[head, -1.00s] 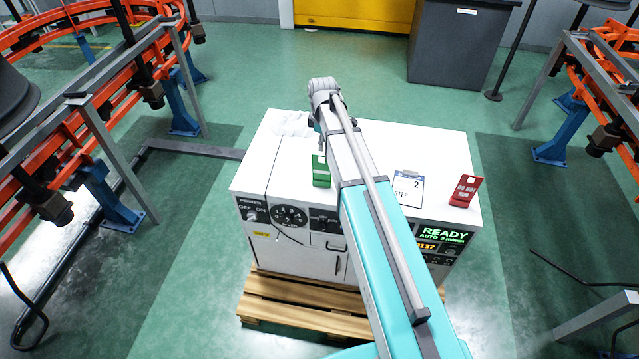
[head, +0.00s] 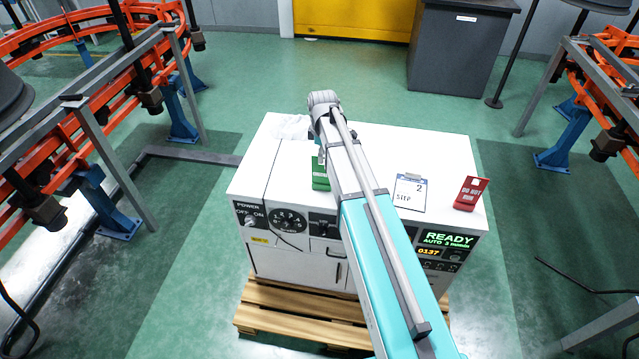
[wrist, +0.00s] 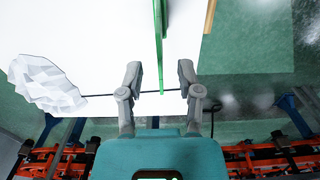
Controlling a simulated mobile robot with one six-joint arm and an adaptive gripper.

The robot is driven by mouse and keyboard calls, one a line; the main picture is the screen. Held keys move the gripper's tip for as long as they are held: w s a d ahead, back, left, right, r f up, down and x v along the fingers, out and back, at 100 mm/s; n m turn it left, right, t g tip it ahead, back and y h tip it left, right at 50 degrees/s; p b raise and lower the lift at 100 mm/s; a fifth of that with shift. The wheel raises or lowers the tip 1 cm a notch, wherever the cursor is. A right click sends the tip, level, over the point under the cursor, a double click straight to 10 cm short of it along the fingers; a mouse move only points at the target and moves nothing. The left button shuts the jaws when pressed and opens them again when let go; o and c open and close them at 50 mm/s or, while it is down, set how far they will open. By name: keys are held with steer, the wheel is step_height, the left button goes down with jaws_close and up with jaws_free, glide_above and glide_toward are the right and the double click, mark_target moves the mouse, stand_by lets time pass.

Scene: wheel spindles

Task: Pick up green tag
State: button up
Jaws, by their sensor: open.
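The green tag (head: 320,174) stands upright on the white cabinet's top, towards its front edge, partly hidden by my arm in the head view. In the wrist view the green tag (wrist: 159,40) shows edge-on as a thin green strip, running down between my fingers. My gripper (wrist: 160,75) is open, with one finger on each side of the strip and white gaps visible on both sides. In the head view the gripper itself is mostly hidden behind my arm.
A red tag (head: 470,193) and a clipboard (head: 410,192) are on the cabinet (head: 440,160) to the right. A crumpled white cloth or paper (wrist: 45,85) lies at the other side. The cabinet stands on a wooden pallet (head: 290,310). Orange conveyor frames flank both sides.

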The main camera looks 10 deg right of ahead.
mark_target(322, 174)
steer(key=shift+f, duration=0.1)
steer(key=shift+w+f+b, duration=0.15)
steer(key=shift+f+b, duration=2.4)
steer(key=shift+b, duration=0.1)
jaws_close()
